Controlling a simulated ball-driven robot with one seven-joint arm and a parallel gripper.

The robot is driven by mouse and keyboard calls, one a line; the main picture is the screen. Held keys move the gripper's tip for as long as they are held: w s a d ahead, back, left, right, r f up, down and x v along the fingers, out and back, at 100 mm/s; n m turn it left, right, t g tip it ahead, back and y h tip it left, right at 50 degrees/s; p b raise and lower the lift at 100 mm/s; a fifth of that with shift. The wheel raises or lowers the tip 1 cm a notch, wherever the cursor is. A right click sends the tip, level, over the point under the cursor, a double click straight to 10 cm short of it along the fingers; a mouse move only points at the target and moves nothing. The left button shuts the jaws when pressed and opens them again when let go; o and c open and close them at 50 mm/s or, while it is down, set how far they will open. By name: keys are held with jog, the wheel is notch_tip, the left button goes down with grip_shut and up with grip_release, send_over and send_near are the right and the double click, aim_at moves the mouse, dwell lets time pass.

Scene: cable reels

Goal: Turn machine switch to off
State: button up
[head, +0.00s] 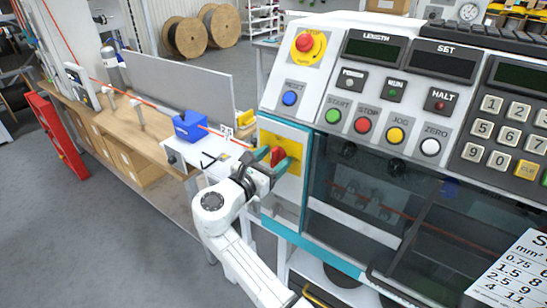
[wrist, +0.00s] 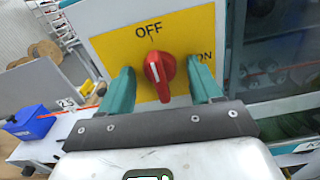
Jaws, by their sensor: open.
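The machine switch is a red rotary knob (wrist: 159,72) on a yellow plate (wrist: 108,48) marked OFF at the top and ON at the right. In the wrist view, its white pointer line points up at the OFF mark. My gripper (wrist: 160,66) is open, with one teal finger on each side of the knob and visible gaps between. In the head view, the knob (head: 278,155) shows partly behind my gripper (head: 281,160), in front of the yellow plate (head: 297,134).
The control panel (head: 318,84) above carries a red emergency button (head: 306,43) and several coloured buttons. A dark clear guard (head: 360,185) is right of the switch. A bench with a blue block (head: 189,126) stands at left. Open floor lies at lower left.

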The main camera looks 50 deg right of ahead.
jog(key=a, duration=0.8)
dwell(0.5)
jog(key=shift+s, duration=0.15)
dwell(0.4)
jog(key=s+f+m+y+b, duration=0.2)
jog(key=s+f+m+y, duration=0.25)
jog(key=s+f, duration=0.4)
jog(key=s+f+m+y+b, duration=0.1)
jog(key=s+f+m+y, duration=0.35)
jog(key=f, duration=0.75)
jog(key=s+a+f+m+y+b, duration=0.2)
jog(key=s+a+f+m+y, duration=0.6)
jog(key=s, duration=0.5)
jog(key=a+m, duration=0.1)
jog(key=a, duration=0.1)
jog(key=shift+a+f+y, duration=0.3)
jog(key=shift+f+y, duration=0.05)
jog(key=shift+y, duration=0.05)
jog(key=shift+s, duration=0.1)
